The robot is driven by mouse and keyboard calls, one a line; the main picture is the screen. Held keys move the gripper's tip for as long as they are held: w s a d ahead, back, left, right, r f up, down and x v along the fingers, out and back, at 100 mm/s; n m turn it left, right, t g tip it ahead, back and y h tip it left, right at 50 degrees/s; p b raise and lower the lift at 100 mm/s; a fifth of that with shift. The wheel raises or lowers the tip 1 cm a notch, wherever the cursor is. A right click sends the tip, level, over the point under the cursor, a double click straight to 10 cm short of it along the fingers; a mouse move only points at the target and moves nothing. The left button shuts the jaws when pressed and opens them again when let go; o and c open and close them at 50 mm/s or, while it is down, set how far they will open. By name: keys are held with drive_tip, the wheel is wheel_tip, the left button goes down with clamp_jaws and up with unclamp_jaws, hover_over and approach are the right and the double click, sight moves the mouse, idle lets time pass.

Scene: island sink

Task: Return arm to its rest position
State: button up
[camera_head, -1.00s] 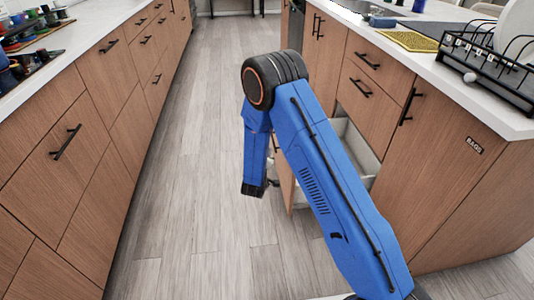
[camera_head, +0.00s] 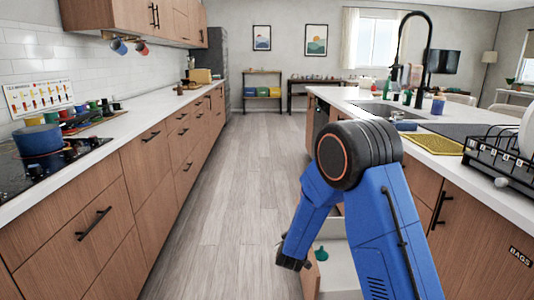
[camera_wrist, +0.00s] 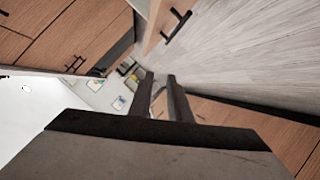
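My blue arm (camera_head: 385,230) rises in front of the island, bends at a black joint and hangs its forearm down to the left. My gripper (camera_head: 290,263) is at the low end, beside an open drawer (camera_head: 340,268) in the island. Its fingers are small and dark in the head view. In the wrist view my gripper (camera_wrist: 160,78) shows two dark fingers with a gap between them and nothing held. A small green item (camera_head: 321,254) shows at the drawer, close to the gripper.
The island counter (camera_head: 440,170) holds a sink, a yellow mat (camera_head: 434,144) and a black dish rack (camera_head: 500,160). A cooktop (camera_head: 45,165) and wooden drawers line the left. The wood floor (camera_head: 240,170) between is clear, with shelves (camera_head: 262,91) at the far end.

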drive_tip(key=s+d+r+m+g+y, duration=0.1)
drive_tip(key=s+d+r+g+y, duration=0.15)
drive_tip(key=s+r, duration=0.7)
drive_tip(key=s+d+r+m+g+y, duration=0.15)
drive_tip(key=s+d+r, duration=0.25)
drive_tip(key=s+r, duration=0.55)
drive_tip(key=s+d+r+m+g, duration=0.1)
drive_tip(key=s+d, duration=0.3)
drive_tip(key=s, duration=0.7)
drive_tip(key=s+d+r+m+g+h, duration=0.1)
drive_tip(key=s+d+r, duration=0.1)
drive_tip(key=s, duration=0.9)
drive_tip(key=s+d+r+m+g+h, duration=0.1)
drive_tip(key=s+d, duration=0.4)
drive_tip(key=s, duration=0.6)
drive_tip(key=shift+d+r+m+g, duration=0.15)
drive_tip(key=shift+d+m+g, duration=0.2)
drive_tip(key=shift+g, duration=0.25)
